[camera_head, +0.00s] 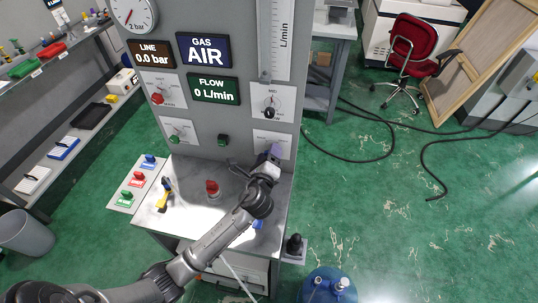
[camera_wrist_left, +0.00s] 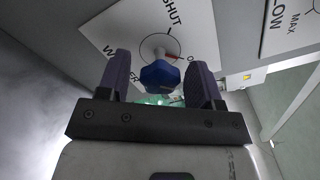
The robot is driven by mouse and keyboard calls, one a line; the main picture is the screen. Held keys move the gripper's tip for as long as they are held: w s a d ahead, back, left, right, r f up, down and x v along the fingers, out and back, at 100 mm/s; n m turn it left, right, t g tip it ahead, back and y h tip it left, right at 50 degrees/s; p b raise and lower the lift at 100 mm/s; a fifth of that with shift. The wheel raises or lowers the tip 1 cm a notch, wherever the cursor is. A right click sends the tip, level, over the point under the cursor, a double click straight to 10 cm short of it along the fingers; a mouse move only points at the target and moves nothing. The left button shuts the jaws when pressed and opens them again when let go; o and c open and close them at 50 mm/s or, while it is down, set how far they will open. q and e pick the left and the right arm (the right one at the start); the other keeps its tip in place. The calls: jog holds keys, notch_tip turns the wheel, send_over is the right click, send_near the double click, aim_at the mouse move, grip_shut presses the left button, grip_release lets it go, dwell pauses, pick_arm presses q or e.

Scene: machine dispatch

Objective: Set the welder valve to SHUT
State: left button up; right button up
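In the left wrist view the welder valve is a blue faceted knob (camera_wrist_left: 160,75) on a white plate (camera_wrist_left: 112,32) marked SHUT. Its dial ring shows behind it. A small red pointer (camera_wrist_left: 174,56) is turned right, towards a partly hidden word starting with O, away from SHUT. My left gripper (camera_wrist_left: 158,80) is open, with one dark finger on each side of the knob and gaps between. In the head view my left gripper (camera_head: 271,154) is at the lower right plate (camera_head: 284,138) of the grey panel and hides the knob. My right gripper is not in view.
The panel also carries a black knob (camera_head: 270,112), a red knob (camera_head: 157,98) and a green knob (camera_head: 175,138). A red-topped part (camera_head: 212,188) and a yellow-handled item (camera_head: 163,199) stand on the bench below my arm. A blue cylinder (camera_head: 329,287) stands at lower right.

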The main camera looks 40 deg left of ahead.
pick_arm(q)
jog(key=c, duration=0.9)
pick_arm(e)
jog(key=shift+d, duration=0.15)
pick_arm(q)
jog(key=shift+o, duration=0.2)
jog(key=n, duration=0.5)
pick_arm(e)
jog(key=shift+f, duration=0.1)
pick_arm(q)
jog(key=n, duration=0.4)
jog(key=shift+n, duration=0.3)
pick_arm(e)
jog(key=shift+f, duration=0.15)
pick_arm(q)
jog(key=n, duration=0.4)
jog(key=shift+f+n, duration=0.1)
jog(key=shift+n, duration=1.9)
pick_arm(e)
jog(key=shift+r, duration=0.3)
pick_arm(q)
jog(key=shift+n, duration=0.3)
